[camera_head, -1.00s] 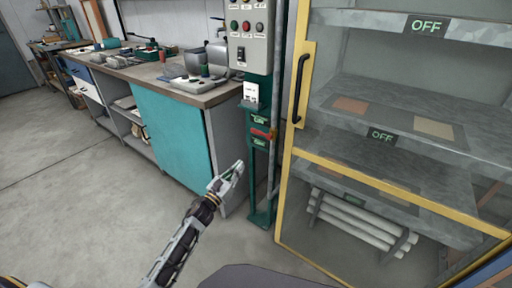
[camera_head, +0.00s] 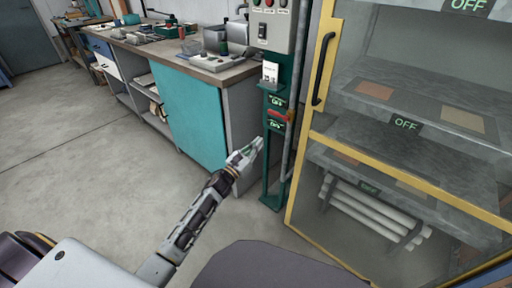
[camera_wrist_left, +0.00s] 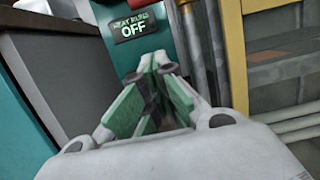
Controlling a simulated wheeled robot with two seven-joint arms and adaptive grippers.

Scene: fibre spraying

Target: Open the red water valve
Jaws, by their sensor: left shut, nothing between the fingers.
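The red valve handle (camera_head: 279,116) sits level on the green post (camera_head: 270,172), between two small green labels, in the head view. My left gripper (camera_head: 256,147) is shut and empty. In the head view it appears just below and left of the handle, apart from it. The left wrist view shows its green-padded fingers (camera_wrist_left: 155,65) closed together in front of the post, below a sign reading OFF (camera_wrist_left: 135,28). My right gripper is in neither current view.
A yellow-framed glass cabinet (camera_head: 318,120) stands right of the post. A control box (camera_head: 273,25) is above the handle, and a grey pipe (camera_head: 292,130) runs alongside. A workbench with a teal panel (camera_head: 190,108) is to the left. The floor (camera_head: 90,165) at left is open.

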